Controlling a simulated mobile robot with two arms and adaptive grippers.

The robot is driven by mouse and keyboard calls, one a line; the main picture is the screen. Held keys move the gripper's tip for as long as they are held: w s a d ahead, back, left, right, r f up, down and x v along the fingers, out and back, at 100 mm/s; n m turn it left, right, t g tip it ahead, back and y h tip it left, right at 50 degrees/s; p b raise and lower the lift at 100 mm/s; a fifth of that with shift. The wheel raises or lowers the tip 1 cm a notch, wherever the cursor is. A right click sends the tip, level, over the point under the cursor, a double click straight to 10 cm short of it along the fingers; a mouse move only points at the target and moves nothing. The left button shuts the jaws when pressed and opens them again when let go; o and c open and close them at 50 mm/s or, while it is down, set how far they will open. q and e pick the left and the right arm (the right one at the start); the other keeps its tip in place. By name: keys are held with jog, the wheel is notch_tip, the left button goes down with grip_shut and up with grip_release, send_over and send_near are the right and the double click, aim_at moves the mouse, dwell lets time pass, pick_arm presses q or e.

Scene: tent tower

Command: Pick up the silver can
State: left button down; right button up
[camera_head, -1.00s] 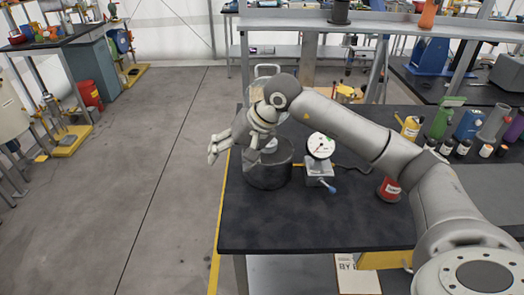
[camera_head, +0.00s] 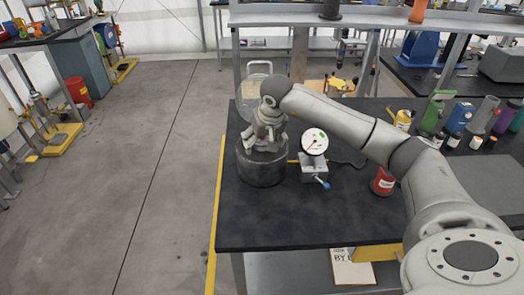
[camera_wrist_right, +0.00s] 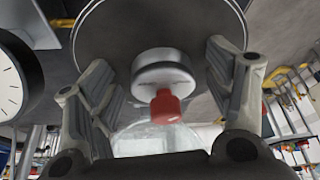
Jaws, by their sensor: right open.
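In the right wrist view a short silver can (camera_wrist_right: 163,74) with a red cap (camera_wrist_right: 165,106) shows in the middle, against the round dark pot (camera_wrist_right: 112,38). My right gripper (camera_wrist_right: 160,60) is open, with one finger on each side of the can and gaps between. In the head view the right gripper (camera_head: 265,140) points down over the dark pot (camera_head: 262,172) near the table's left edge and mostly hides the can. I cannot tell whether the can is inside the pot or on top. My left gripper is not in view.
A white dial gauge (camera_head: 314,142) on a metal block stands just right of the pot. A red can (camera_head: 382,182) and several bottles stand further right on the black table (camera_head: 300,225). The table's front is clear. A shelf (camera_head: 380,22) crosses the back.

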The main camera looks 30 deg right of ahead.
jog(key=shift+x, duration=1.3)
jog(key=shift+a, duration=0.1)
jog(key=c, duration=1.3)
jog(key=shift+r, duration=0.1)
jog(key=shift+c, duration=1)
